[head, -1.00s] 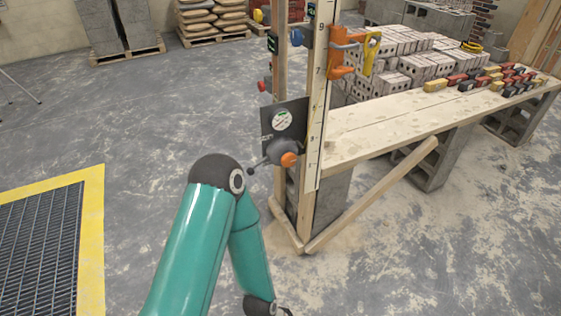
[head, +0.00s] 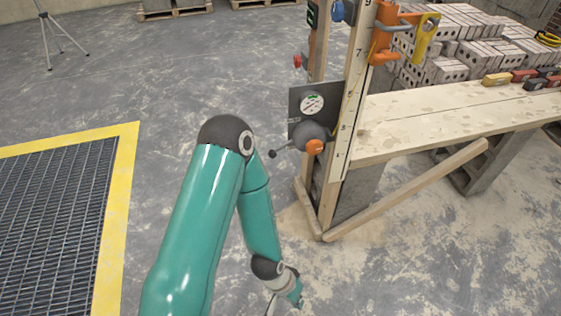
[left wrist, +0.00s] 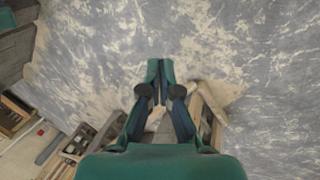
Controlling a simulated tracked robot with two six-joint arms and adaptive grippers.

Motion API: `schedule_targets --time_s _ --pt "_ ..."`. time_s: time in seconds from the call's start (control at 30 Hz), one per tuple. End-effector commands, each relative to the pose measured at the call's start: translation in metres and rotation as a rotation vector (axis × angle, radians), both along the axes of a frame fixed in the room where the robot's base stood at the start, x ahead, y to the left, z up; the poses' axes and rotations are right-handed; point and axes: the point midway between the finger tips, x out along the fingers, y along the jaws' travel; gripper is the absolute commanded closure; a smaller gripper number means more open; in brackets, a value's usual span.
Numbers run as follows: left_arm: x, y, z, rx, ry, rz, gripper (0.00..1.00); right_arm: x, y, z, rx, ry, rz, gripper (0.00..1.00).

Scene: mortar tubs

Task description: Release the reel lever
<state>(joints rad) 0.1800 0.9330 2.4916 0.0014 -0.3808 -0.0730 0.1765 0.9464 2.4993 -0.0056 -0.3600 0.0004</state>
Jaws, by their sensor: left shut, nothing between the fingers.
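A dark grey reel (head: 311,132) with an orange knob (head: 315,147) sits on a dark plate (head: 297,104) on the wooden post frame. Its thin lever (head: 284,149) points left and ends in a black ball (head: 272,154). My left arm reaches in from the bottom left. My left gripper (head: 294,294) is low, near the bottom edge, below the reel and apart from it. In the left wrist view, my left gripper (left wrist: 160,72) is shut and empty above the floor. I do not make out the reel in that view. My right gripper is not in view.
A wooden bench (head: 450,122) with bricks stands at the right, with a slanted brace (head: 410,190) below. An orange clamp (head: 385,35) is high on the post. A yellow-edged floor grate (head: 125,180) lies left. Open floor lies between the grate and the frame.

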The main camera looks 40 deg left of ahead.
Motion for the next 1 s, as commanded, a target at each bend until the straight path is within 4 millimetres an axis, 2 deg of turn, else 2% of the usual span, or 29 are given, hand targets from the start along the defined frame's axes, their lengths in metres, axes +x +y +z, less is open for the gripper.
schedule_targets --time_s 0.03,0.17,0.3,0.4,0.5,0.6,0.7,0.8,1.0 --pt "0.012 0.009 -0.009 0.015 -0.048 -0.021 1.00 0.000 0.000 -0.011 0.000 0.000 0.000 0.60" --pt "0.058 0.025 -0.025 0.101 -0.250 -0.159 1.00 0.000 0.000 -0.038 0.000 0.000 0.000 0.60" --pt "0.127 0.057 -0.033 0.316 -0.540 -0.382 1.00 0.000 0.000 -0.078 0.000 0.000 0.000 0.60" --pt "0.177 0.087 -0.027 0.555 -0.728 -0.562 1.00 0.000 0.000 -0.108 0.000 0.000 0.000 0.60" --pt "0.217 0.120 -0.011 0.841 -0.847 -0.734 1.00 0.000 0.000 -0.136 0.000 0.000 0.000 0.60" --pt "0.246 0.152 0.011 1.137 -0.886 -0.882 1.00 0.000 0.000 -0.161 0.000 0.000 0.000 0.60" --pt "0.263 0.179 0.034 1.401 -0.853 -0.996 1.00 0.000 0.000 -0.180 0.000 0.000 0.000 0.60" --pt "0.271 0.199 0.054 1.599 -0.786 -1.074 1.00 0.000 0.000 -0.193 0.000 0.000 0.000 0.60" --pt "0.275 0.218 0.077 1.784 -0.681 -1.150 1.00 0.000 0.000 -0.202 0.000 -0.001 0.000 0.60"
